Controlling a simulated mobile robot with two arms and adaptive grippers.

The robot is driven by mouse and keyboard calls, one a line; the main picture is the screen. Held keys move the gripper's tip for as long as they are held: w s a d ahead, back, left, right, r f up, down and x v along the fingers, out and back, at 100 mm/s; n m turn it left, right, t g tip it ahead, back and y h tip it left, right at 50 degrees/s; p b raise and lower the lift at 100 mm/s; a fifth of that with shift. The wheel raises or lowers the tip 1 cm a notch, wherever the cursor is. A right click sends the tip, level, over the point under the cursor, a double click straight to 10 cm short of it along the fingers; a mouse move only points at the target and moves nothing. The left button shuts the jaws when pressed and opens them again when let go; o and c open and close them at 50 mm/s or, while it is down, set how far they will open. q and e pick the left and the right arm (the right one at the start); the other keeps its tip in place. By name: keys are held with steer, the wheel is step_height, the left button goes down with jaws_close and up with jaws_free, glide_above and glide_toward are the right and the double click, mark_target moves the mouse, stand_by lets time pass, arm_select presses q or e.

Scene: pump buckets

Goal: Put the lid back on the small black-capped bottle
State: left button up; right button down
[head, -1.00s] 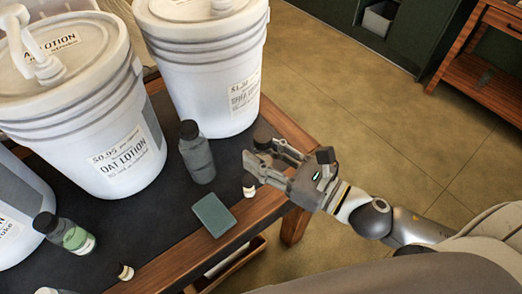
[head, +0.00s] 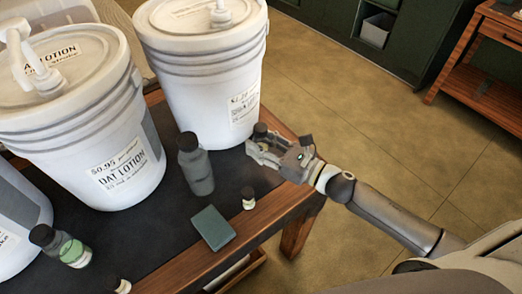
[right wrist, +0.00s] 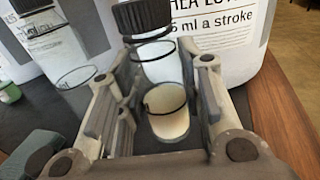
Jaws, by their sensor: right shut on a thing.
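My right gripper (head: 262,147) is over the table's right corner. It also shows in the right wrist view (right wrist: 165,100), with its fingers shut on a clear bottle (right wrist: 152,65). This bottle has cream-coloured contents in its lower part. A ribbed black cap (right wrist: 145,15) shows at the top of this bottle, and it also shows in the head view (head: 260,130). I cannot tell whether the cap is fully seated. The fingers hide most of the bottle in the head view. My left gripper is not in view.
A larger grey bottle (head: 196,172) stands to the left. White lotion buckets (head: 205,80) fill the back. A green-labelled bottle (head: 70,248) stands at left.

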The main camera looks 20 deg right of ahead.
steer(key=shift+w+f, duration=0.15)
steer(key=shift+f, duration=0.75)
steer(key=shift+w+f, duration=0.1)
steer(key=shift+f, duration=0.8)
steer(key=shift+f, duration=0.15)
steer(key=c, duration=1)
jaws_free()
